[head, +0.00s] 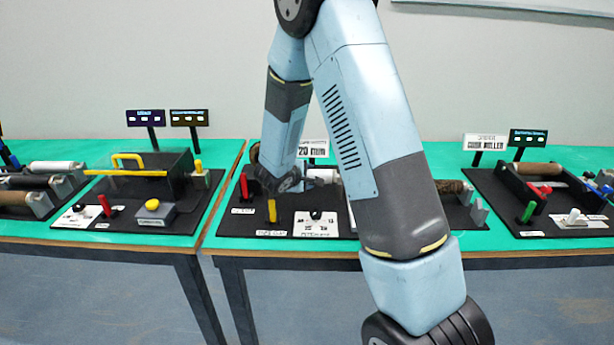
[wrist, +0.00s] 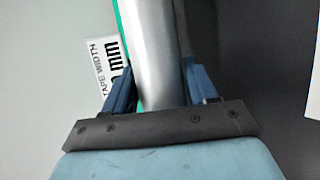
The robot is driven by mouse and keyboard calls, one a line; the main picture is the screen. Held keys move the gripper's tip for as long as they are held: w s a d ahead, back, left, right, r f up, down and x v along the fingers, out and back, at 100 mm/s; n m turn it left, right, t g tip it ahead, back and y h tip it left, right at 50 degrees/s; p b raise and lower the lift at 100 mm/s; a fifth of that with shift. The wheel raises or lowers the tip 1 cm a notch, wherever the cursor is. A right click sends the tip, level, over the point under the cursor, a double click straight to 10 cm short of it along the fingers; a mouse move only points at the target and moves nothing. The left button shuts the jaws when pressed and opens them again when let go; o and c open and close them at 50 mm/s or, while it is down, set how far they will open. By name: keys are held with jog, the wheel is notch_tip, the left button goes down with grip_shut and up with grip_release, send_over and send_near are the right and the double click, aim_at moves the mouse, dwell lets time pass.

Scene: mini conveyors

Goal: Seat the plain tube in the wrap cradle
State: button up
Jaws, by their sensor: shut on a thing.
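The plain tube (wrist: 155,50) is a smooth, shiny grey cylinder in the wrist view. My gripper (wrist: 157,82) is shut on it, one blue finger on each side, and the tube runs away from the palm toward the top of the picture. In the head view my gripper (head: 318,178) is low over the middle station, left of my large arm link; the tube is too small and covered there to make out clearly. The wrap cradle cannot be picked out for sure; my arm hides much of the middle station.
The middle station's black base (head: 235,222) carries a red lever (head: 244,187), a yellow lever (head: 272,210) and a white knob panel (head: 316,224). A tape-width sign (head: 312,149) stands behind. Other stations flank it, with a yellow-handled cover (head: 128,160) at left.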

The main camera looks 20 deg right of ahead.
jog(key=shift+f, duration=1.05)
jog(key=o, duration=1.3)
jog(key=shift+o, duration=1)
jog(key=shift+s, duration=0.1)
jog(key=shift+f, duration=0.15)
jog(key=v, duration=1.3)
jog(key=shift+a+r, duration=0.2)
jog(key=shift+r, duration=0.2)
jog(key=shift+s, duration=0.1)
